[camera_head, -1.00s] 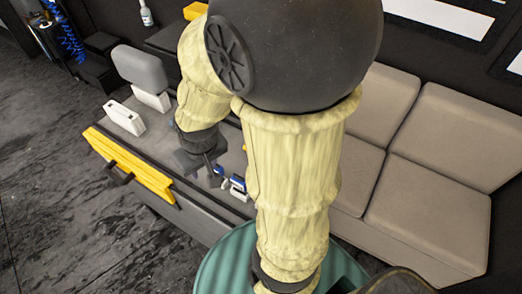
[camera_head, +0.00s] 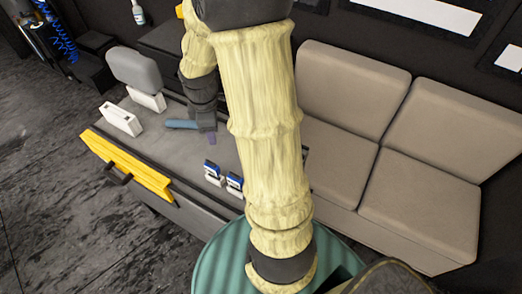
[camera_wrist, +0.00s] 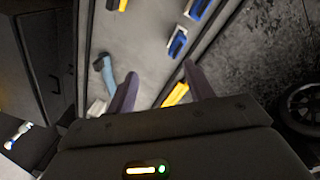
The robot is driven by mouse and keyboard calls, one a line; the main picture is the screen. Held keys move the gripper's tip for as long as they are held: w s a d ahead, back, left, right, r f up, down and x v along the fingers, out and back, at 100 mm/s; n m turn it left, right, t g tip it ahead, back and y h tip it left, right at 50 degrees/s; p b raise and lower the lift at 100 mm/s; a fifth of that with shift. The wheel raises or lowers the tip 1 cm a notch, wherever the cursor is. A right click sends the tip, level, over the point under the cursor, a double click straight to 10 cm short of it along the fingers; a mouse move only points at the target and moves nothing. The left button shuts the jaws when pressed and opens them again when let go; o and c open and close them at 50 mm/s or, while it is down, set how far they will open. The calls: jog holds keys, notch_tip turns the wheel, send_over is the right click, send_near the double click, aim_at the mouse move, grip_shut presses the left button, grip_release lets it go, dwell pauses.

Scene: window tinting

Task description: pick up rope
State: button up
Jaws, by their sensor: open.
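A beige sofa (camera_head: 420,205) stands to the right.

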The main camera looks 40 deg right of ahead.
jog(key=w+d+f+n+p, duration=0.1)
jog(key=w+d+n, duration=0.3)
jog(key=d+n, duration=0.6)
jog(key=d+p, duration=0.1)
jog(key=d, duration=0.2)
jog(key=shift+g, duration=0.4)
jog(key=shift+f, duration=0.15)
notch_tip(320, 180, down, 12)
jog(key=p, duration=0.3)
jog(key=shift+f, duration=0.1)
jog(key=shift+d+f+p, duration=0.1)
jog(key=shift+f+p, duration=0.7)
jog(key=shift+p, duration=0.1)
jog(key=shift+f+p, duration=0.65)
jog(key=shift+f, duration=1.15)
